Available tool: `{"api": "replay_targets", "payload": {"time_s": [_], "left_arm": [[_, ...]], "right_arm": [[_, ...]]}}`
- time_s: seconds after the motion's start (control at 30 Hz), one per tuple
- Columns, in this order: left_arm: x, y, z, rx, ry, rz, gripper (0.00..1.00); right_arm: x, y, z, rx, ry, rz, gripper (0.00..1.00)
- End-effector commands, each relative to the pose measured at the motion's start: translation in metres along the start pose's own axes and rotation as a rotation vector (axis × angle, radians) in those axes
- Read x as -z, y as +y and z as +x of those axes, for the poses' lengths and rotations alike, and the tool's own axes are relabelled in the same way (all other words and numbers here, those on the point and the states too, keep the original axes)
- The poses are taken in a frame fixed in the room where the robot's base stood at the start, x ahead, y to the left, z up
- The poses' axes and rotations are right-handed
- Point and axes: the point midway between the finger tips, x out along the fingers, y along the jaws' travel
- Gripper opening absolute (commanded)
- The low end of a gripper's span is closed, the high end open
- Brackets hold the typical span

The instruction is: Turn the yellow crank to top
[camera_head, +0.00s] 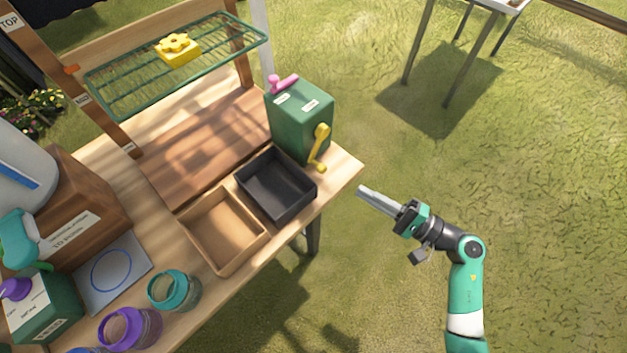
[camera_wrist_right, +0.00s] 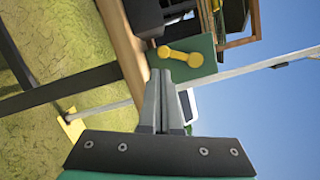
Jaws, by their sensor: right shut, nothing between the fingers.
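The yellow crank (camera_head: 320,147) is on the right side of a green box (camera_head: 290,118) that stands at the table's right end. In the head view, one end of the crank is high on that side and the other hangs low, near the tabletop. The crank also shows in the right wrist view (camera_wrist_right: 180,56), just beyond the fingertips. My right gripper (camera_head: 361,190) is shut and empty, off the table's edge, to the lower right of the crank and apart from it. It also shows in the right wrist view (camera_wrist_right: 160,73). My left gripper is not in view.
A black tray (camera_head: 304,196) and a wooden tray (camera_head: 246,243) sit left of the crank. A pink handle (camera_head: 284,83) tops the green box. A wire shelf (camera_head: 125,95) holds a yellow flower-shaped piece (camera_head: 175,46). Open grass lies right of the table.

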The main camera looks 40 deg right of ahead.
Motion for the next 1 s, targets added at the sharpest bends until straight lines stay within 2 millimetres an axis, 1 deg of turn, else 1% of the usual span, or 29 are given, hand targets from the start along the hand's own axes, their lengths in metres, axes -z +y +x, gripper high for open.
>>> {"api": "replay_targets", "payload": {"time_s": [0.03,0.1,0.27,0.37,0.47,0.7,0.8,0.9,1.0], "left_arm": [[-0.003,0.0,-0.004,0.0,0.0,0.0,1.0],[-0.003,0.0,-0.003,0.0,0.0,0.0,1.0],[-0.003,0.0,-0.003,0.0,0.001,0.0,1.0],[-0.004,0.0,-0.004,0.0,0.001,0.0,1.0],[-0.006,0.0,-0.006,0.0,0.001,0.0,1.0],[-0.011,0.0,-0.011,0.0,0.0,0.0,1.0],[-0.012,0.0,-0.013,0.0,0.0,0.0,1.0],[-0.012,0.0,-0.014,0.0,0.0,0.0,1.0],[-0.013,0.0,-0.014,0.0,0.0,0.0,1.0]], "right_arm": [[0.01,0.002,-0.006,0.01,0.027,0.001,0.0],[0.015,-0.001,-0.01,0.017,0.044,0.0,0.0],[0.015,-0.002,-0.007,0.017,0.044,0.001,0.0],[0.015,-0.001,0.003,0.016,0.041,0.002,0.0],[0.014,-0.001,0.02,0.016,0.037,0.0,0.0],[0.017,-0.002,0.066,0.016,0.038,0.0,0.0],[0.018,-0.003,0.08,0.016,0.04,0.0,0.0],[0.018,-0.003,0.087,0.016,0.042,0.003,0.0],[0.018,-0.004,0.091,0.017,0.043,0.002,0.0]]}}
